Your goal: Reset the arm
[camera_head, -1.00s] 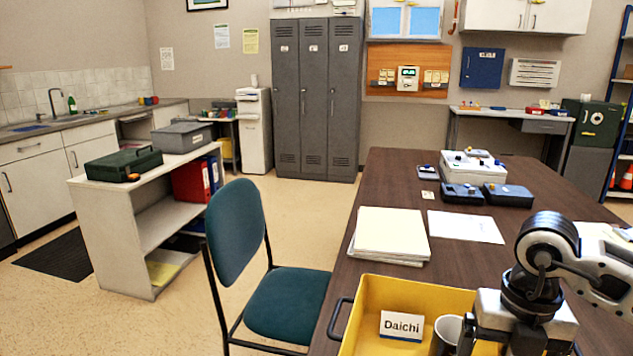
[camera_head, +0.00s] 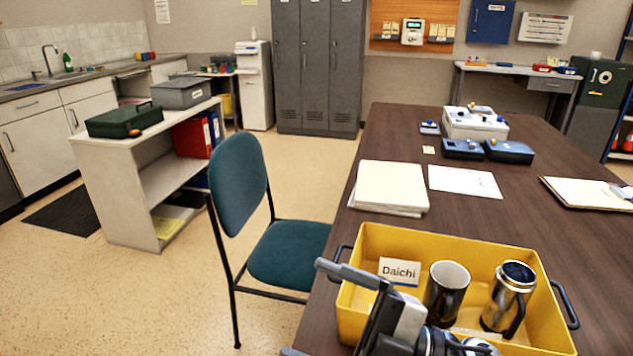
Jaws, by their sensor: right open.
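My right gripper (camera_head: 304,308) is at the bottom middle, in front of the near left corner of the yellow tray. Its two dark fingers point left and stand apart, with nothing seen between them. Its wrist runs to the right along the tray's near side and hides part of that side. My left gripper is not in view.
The yellow tray (camera_head: 455,239) on the brown table (camera_head: 400,125) holds a name card (camera_head: 399,270), a dark mug (camera_head: 446,293) and a steel travel mug (camera_head: 509,297). A paper stack (camera_head: 391,187) lies behind it. A green chair (camera_head: 238,184) stands left.

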